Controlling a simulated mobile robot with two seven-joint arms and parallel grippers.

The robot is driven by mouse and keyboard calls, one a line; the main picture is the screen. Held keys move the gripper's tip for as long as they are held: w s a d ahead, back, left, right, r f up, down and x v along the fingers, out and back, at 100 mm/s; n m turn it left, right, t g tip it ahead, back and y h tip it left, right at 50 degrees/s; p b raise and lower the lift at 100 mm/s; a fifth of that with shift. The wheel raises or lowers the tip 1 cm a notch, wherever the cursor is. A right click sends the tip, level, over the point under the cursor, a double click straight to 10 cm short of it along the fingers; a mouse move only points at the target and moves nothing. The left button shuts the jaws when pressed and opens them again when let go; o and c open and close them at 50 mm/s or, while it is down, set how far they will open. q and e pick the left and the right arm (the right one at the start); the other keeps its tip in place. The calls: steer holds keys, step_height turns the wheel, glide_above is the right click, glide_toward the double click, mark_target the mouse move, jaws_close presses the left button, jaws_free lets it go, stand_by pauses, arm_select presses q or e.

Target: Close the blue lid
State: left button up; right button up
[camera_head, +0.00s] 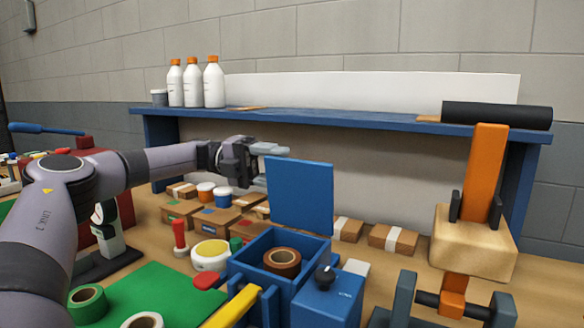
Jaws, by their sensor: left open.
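The blue lid (301,194) stands upright at the back of a blue box (240,262), so the box is open. A brown tape roll (282,261) lies inside the box. My left gripper (272,150) is open, above and just behind the lid's top left corner. Its fingers point right, and I cannot tell whether they touch the lid. My right gripper does not show.
A blue shelf (350,118) with several white bottles (213,82) stands behind. Small cardboard boxes (392,238) lie beneath it. A wooden block on an orange post (472,240) stands at right. A green mat (150,290) lies at front left.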

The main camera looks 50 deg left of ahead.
mark_target(292, 169)
arm_select(q)
steer(key=shift+x, duration=1.7)
